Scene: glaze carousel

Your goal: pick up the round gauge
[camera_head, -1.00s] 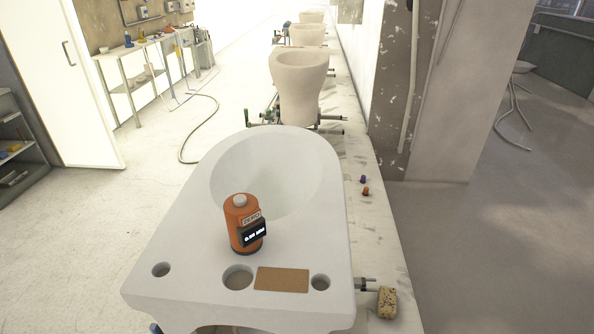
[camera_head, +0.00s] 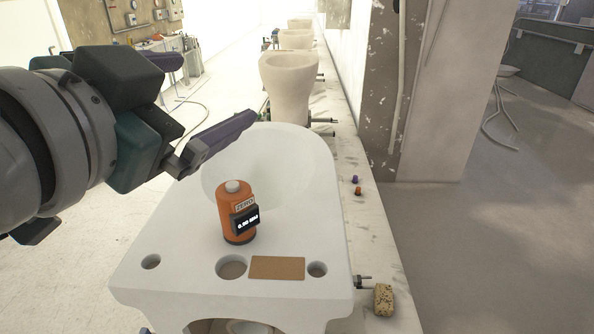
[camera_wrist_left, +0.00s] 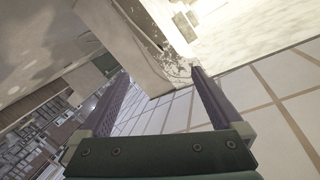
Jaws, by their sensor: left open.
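The round gauge (camera_head: 237,212) is an orange cylinder with a pale knob on top, a "ZERO" label and a small dark display. It stands upright on the flat deck of a white ceramic basin (camera_head: 178,243), just in front of the bowl. My left gripper (camera_head: 205,110) comes in from the left, above and to the left of the gauge, apart from it. It is open and empty. Its two purple fingers also show spread apart in the left wrist view (camera_wrist_left: 160,95), with no gauge between them. My right gripper is not in view.
A tan rectangular pad (camera_head: 277,268) lies on the deck beside round holes. A speckled sponge-like block (camera_head: 384,300) and small purple and orange pieces (camera_head: 357,191) sit along the right ledge. More ceramic pieces (camera_head: 288,85) stand behind. The space right of the gauge is clear.

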